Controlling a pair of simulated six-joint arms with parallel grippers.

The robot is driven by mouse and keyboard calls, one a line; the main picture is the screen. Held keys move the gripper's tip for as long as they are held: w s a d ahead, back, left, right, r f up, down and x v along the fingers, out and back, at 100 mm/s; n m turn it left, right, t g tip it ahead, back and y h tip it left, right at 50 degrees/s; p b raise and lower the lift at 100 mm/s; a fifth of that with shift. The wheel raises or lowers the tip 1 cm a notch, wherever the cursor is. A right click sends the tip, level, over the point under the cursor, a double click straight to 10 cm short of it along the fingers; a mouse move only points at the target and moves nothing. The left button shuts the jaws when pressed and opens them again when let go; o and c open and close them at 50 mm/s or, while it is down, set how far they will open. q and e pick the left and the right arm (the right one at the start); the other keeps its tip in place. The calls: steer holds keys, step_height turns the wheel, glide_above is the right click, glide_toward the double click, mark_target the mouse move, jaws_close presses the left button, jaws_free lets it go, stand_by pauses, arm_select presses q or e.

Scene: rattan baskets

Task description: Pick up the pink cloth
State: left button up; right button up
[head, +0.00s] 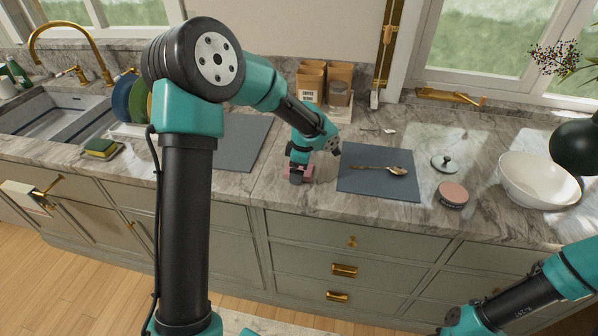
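A small pink cloth (306,172) lies on the marble counter near its front edge, left of the grey-blue mat. My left gripper (296,178) reaches down onto it from above, and pink shows on both sides of the fingers. The fingers are small and dark here, so whether they are closed on the cloth cannot be told. Much of the cloth is hidden behind the gripper. My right arm shows at the lower right, but its gripper is out of the frame.
A spoon (396,171) lies on the grey-blue mat (365,185). Right of it are a pink-topped round tin (453,192), a small lid (444,162) and a white bowl (535,184). Paper bags (311,82) stand behind. A sponge (100,147) sits by the sink.

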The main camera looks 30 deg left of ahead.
arm_select(q)
steer(key=c, duration=0.9)
steer(key=shift+o, duration=0.2)
steer(key=shift+r, duration=0.15)
steer(key=shift+r, duration=1.4)
steer(key=s+d+r, duration=0.1)
steer(key=s+d, duration=0.2)
steer(key=s, duration=0.4)
steer(key=s+d+r, duration=0.1)
steer(key=s+d, duration=0.3)
steer(key=s, duration=0.3)
steer(key=shift+d, duration=0.3)
steer(key=o, duration=0.4)
steer(key=c, duration=0.3)
